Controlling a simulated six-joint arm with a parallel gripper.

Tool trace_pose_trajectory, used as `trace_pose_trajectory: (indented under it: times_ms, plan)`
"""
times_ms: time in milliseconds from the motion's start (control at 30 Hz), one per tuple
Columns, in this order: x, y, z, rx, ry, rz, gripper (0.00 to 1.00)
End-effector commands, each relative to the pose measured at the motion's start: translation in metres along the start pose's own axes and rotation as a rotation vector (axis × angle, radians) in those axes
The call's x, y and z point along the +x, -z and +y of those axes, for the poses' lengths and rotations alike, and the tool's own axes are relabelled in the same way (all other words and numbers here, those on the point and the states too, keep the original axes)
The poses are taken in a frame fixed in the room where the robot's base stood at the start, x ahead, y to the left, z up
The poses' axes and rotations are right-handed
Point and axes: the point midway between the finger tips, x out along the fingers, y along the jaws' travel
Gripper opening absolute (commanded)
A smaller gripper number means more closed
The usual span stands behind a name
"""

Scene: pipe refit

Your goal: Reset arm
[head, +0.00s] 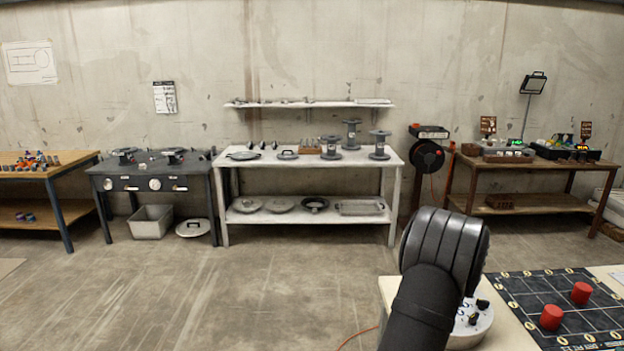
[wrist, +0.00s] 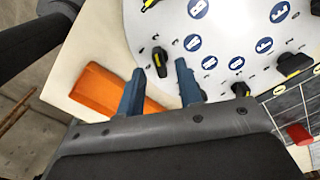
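My gripper (wrist: 160,68) shows in the wrist view with its two blue fingers apart and nothing seen held between them. It is above the pale table (wrist: 62,88), beside the edge of a round white panel (wrist: 225,45) with blue round icons and black-and-yellow knobs. A small black knob (wrist: 159,57) shows just beyond the gap between the fingertips. An orange block (wrist: 100,90) lies to the left, partly behind the left finger. In the head view my dark arm rises at the lower right and hides part of the panel (head: 478,325); the fingers are not visible there.
A dark gridded mat (head: 530,292) with red cylinders (head: 551,317) lies right of the panel. One red cylinder also shows in the wrist view (wrist: 299,134). A white shelf table (head: 310,163) and other workbenches stand along the far wall. The floor between is mostly clear.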

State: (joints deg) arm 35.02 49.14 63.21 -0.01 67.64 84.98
Motion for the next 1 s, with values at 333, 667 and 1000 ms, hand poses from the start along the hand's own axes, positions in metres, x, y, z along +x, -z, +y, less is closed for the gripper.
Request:
trace_pose_trajectory:
  times_ms: [333, 667, 1000]
  plan:
    - [0.021, 0.0, 0.0, 0.0, -0.001, 0.0, 0.33]
    - [0.018, 0.0, 0.0, 0.0, 0.001, 0.0, 0.33]
    - [-0.034, 0.0, -0.001, 0.0, 0.004, 0.0, 0.33]
